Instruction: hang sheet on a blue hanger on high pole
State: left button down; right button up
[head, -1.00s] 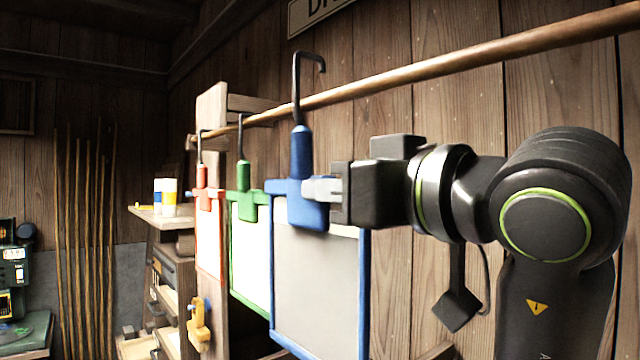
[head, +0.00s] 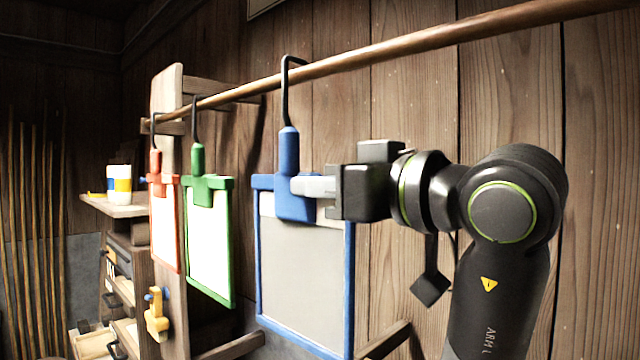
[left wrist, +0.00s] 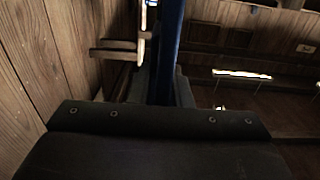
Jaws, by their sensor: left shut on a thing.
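The blue hanger (head: 287,152) is upright, with a black hook (head: 284,92) on top and a grey sheet (head: 305,262) in its blue frame. My left gripper (head: 318,187) is shut on the hanger's blue body from the right. The hook's bend sits just above the wooden high pole (head: 420,48). Its tip meets the pole's upper edge in the picture; I cannot tell whether the hook bears on it. In the left wrist view, a blue strip of the hanger (left wrist: 168,45) stands between the fingers. My right gripper is not in view.
A green hanger (head: 208,190) and a red hanger (head: 157,180) hang further left on the pole, holding white sheets. A wooden post (head: 168,110) stands at its far end, by a shelf (head: 118,204) with cups. The plank wall is behind.

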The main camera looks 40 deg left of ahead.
pick_arm(q)
jog(key=c, duration=1.3)
grip_release()
